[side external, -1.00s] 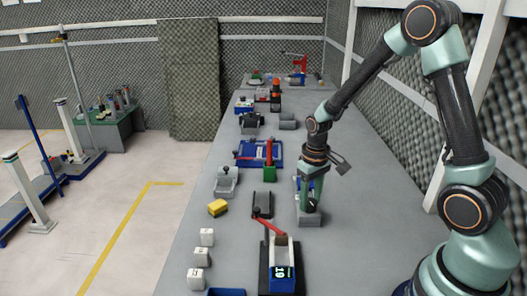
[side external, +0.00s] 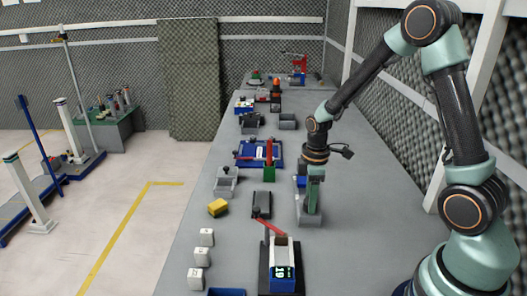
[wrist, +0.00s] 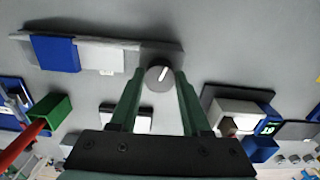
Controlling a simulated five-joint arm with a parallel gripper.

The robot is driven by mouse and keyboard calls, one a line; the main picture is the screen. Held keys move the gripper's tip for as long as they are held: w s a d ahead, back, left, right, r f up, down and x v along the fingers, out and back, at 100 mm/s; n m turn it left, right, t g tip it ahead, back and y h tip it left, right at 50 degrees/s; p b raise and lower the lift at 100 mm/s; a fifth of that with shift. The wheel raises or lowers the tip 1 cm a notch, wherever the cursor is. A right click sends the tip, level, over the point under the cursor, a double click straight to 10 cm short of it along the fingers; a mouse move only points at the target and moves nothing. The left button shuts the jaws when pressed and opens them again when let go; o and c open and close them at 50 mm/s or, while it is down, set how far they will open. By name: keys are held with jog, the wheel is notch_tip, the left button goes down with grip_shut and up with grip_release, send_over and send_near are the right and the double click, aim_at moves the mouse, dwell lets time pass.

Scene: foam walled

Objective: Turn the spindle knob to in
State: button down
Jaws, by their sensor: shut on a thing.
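The spindle knob (wrist: 158,79) is a dark round knob with a white pointer line, seen in the wrist view between my fingertips. The line slants up and slightly right. The knob sits at one end of a long grey fixture (wrist: 153,55) that carries a blue block (wrist: 55,53) and a white block (wrist: 101,56). My gripper (side external: 311,209) points down over the fixture and is shut on the knob, one finger on each side. In the side view my gripper hides the knob. I see no readable mark for "in".
On the bench, a green box (side external: 269,174) with a red bar and a blue fixture (side external: 243,153) stand left of my gripper. A small machine with a display (side external: 283,272) and red lever stands in front.

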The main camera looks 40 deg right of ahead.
jog(key=n, duration=0.5)
jog(key=shift+n, duration=0.3)
jog(key=n, duration=1)
jog(key=shift+n, duration=0.4)
jog(key=n, duration=0.4)
jog(key=shift+n, duration=0.4)
jog(key=shift+c, duration=1.8)
grip_release()
notch_tip(320, 180, up, 12)
jog(key=shift+r, duration=0.1)
